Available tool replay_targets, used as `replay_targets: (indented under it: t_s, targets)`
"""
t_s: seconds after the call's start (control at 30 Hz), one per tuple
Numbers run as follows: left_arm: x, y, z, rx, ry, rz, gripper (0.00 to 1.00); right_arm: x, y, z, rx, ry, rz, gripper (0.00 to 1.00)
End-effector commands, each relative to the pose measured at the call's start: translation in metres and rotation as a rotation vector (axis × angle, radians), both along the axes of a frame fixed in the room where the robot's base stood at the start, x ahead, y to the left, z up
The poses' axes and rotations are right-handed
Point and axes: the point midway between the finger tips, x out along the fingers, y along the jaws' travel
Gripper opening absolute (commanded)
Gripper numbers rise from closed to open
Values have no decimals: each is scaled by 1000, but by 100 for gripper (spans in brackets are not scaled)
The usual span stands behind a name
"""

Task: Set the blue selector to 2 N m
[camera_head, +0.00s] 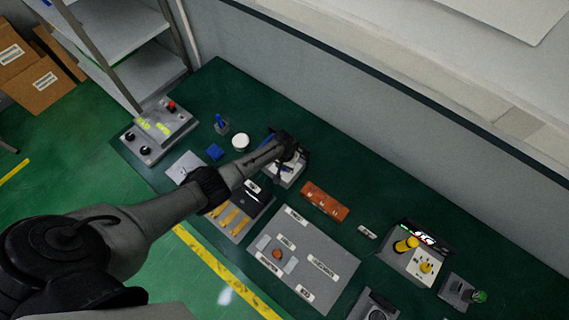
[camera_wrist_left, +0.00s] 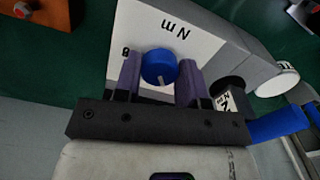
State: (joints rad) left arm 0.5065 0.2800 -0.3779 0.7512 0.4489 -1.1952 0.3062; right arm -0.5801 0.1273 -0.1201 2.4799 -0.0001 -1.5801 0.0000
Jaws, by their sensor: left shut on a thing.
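The blue selector (camera_wrist_left: 158,64) is a round knob on a white panel (camera_wrist_left: 205,35) printed "N m", which appears upside down in the left wrist view. A small white mark on the knob points towards the bottom of that picture. A single digit shows left of the knob; other scale digits are hidden. My left gripper (camera_wrist_left: 160,76) has its two purple fingers on either side of the knob and is shut on it. In the head view my left gripper (camera_head: 289,156) covers the knob on its grey device (camera_head: 285,180). My right gripper is not in view.
A grey control box (camera_head: 160,130) stands at the left end of the green bench. A wall runs behind it.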

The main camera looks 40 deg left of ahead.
Motion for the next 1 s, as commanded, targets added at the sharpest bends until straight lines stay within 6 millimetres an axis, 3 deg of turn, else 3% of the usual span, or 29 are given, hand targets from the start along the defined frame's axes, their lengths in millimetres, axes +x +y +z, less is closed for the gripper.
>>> replay_targets:
  t_s: [0.7, 0.73, 1.0]
  targets:
    - [1, -1, 1, -2, -1, 67, 14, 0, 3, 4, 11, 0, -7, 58]
    - [1, -1, 1, -2, -1, 67, 38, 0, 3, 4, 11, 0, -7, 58]
    - [1, -1, 0, -1, -1, 66, 63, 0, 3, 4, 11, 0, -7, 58]
